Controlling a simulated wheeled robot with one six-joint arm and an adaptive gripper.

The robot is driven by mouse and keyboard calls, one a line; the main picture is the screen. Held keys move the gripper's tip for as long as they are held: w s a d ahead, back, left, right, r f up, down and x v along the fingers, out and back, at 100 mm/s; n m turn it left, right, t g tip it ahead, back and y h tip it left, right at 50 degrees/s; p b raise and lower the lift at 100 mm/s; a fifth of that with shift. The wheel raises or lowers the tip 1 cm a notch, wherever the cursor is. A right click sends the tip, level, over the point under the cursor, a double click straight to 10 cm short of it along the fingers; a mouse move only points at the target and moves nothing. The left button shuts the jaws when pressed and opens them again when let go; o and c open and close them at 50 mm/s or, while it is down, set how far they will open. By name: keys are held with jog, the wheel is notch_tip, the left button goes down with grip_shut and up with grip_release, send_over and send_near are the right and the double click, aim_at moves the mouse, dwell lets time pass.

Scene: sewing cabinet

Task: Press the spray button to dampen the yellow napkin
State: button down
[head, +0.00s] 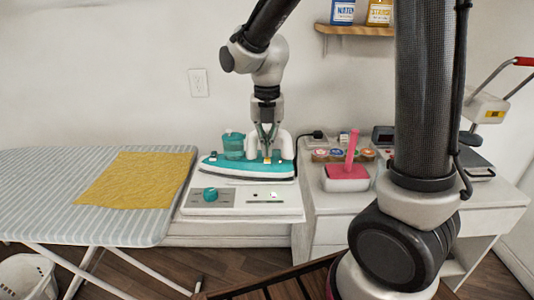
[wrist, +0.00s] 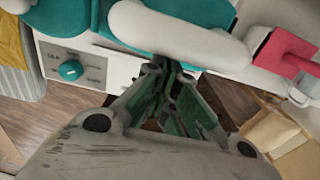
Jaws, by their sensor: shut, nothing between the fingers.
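The yellow napkin (head: 137,180) lies flat on the striped ironing board at the left; its edge also shows in the wrist view (wrist: 10,45). The teal and white iron (head: 240,167) rests on its white base, left of centre. My gripper (head: 267,153) points down at the iron's rear half, by its white handle. In the wrist view the fingers (wrist: 172,90) are shut and empty, close to the white handle (wrist: 180,36). A small yellow spot (head: 251,160) shows on the iron beside the fingers. I cannot tell whether it is the spray button, or whether the fingertips touch the iron.
The base has a teal knob (head: 210,194) in front. A pink-handled item in a white tray (head: 346,184) and several spools (head: 345,155) stand on the cabinet to the right. A wall shelf (head: 355,30) holds boxes. The striped board (head: 50,210) has bare room around the napkin.

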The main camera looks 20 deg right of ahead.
aim_at(267, 160)
jog(key=shift+f, duration=1.35)
jog(key=shift+f, duration=0.1)
